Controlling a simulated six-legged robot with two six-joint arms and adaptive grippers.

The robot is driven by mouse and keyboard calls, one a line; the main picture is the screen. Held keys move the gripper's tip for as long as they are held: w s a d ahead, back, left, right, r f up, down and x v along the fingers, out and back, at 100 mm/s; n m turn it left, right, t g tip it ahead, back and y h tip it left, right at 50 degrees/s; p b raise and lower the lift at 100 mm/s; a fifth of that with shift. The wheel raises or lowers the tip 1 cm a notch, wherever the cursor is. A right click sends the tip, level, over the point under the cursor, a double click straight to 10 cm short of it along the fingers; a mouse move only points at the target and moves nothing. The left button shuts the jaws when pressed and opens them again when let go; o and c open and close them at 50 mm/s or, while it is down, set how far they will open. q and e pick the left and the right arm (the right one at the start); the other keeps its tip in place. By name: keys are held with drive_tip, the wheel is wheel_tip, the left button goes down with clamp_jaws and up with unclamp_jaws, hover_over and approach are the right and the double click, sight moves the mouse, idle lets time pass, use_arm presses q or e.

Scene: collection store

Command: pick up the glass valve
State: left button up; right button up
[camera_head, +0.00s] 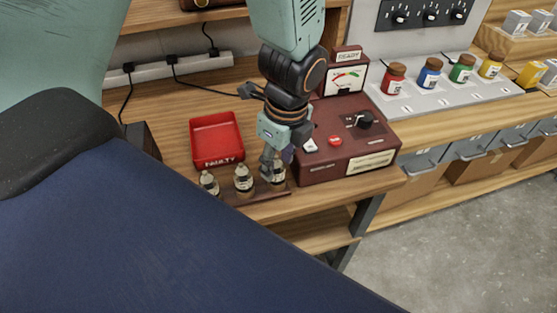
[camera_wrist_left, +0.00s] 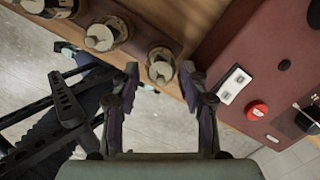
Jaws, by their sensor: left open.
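Three glass valves with dark bases stand in a row on a narrow wooden strip (camera_head: 250,196) at the bench's front edge: a left one (camera_head: 209,183), a middle one (camera_head: 244,180) and a right one (camera_head: 278,174). My left gripper (camera_head: 275,160) points down at the right valve and partly hides it. In the left wrist view my left gripper (camera_wrist_left: 160,70) is open, with the right valve (camera_wrist_left: 161,66) between or just beyond its fingertips; I cannot tell contact. The middle valve (camera_wrist_left: 101,38) shows beside it. My right gripper is not in view.
A maroon tester (camera_head: 345,140) with a meter, knob and red button stands close right of the gripper. A red tray marked FAULTY (camera_head: 217,140) lies behind the valves. Several coloured jars (camera_head: 430,73) stand farther right. Bare bench (camera_head: 165,110) lies left of the tray.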

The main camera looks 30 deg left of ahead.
use_arm(q)
drive_tip(key=shift+w+a+f+b, duration=0.15)
drive_tip(key=shift+f+b, duration=0.25)
drive_tip(key=shift+f, duration=0.85)
drive_tip(key=shift+a+f, duration=0.2)
drive_tip(key=shift+d+r, duration=0.1)
drive_tip(key=shift+c, duration=0.2)
drive_tip(key=shift+c, duration=0.8)
drive_tip(key=c, duration=0.6)
drive_tip(key=shift+c, duration=0.2)
